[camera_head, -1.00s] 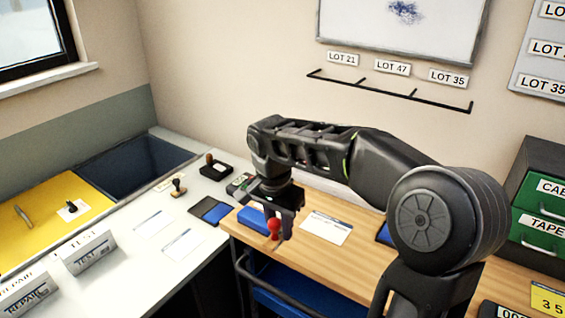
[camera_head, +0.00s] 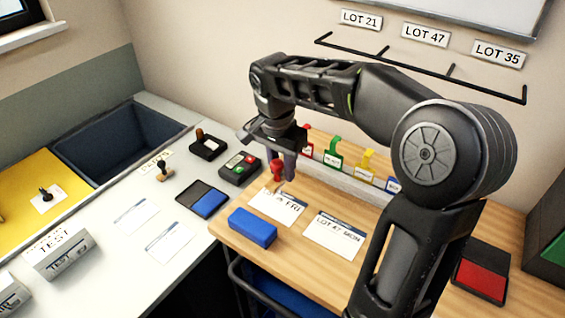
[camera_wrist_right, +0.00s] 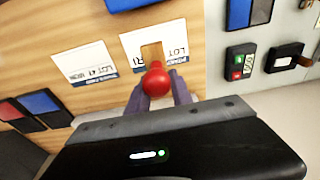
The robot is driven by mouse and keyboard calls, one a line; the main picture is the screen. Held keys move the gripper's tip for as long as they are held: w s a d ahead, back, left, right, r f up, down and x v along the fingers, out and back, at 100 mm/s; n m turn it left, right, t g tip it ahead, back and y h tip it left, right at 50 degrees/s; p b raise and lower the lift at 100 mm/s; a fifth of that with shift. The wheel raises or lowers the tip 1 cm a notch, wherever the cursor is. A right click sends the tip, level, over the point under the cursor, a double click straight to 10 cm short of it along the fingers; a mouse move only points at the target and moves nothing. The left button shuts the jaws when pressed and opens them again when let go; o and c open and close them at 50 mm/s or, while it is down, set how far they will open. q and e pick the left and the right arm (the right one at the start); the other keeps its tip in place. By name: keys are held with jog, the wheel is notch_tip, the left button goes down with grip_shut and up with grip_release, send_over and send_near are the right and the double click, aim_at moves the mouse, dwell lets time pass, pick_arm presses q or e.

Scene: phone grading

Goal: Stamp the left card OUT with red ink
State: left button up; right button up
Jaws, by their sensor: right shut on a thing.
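My right gripper (camera_head: 283,165) is shut on a red-handled stamp (camera_head: 277,172), pointing down over the left card (camera_head: 280,210) on the wooden desk. The red knob (camera_wrist_right: 155,78) sits between the fingers in the right wrist view, with a tan block beyond it covering part of that card. I cannot tell whether the stamp touches the card. The right card (camera_head: 335,237), reading LOT 47 MON, lies beside it. A red ink pad (camera_head: 483,278) is at the right of the desk. My left gripper is not in view.
A blue block (camera_head: 252,229) lies in front of the left card. Coloured tags (camera_head: 334,152) stand behind the cards. A blue ink pad (camera_head: 207,203), a button box (camera_head: 240,168) and another stamp (camera_head: 164,171) are on the white counter at left.

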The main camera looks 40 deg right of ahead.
aim_at(283, 198)
jog(key=shift+f, duration=0.1)
jog(key=shift+f+b, duration=2.3)
jog(key=shift+f, duration=0.65)
jog(key=shift+f+b, duration=0.45)
jog(key=shift+f, duration=0.2)
jog(key=shift+r+p, duration=2.65)
jog(key=shift+r, duration=0.95)
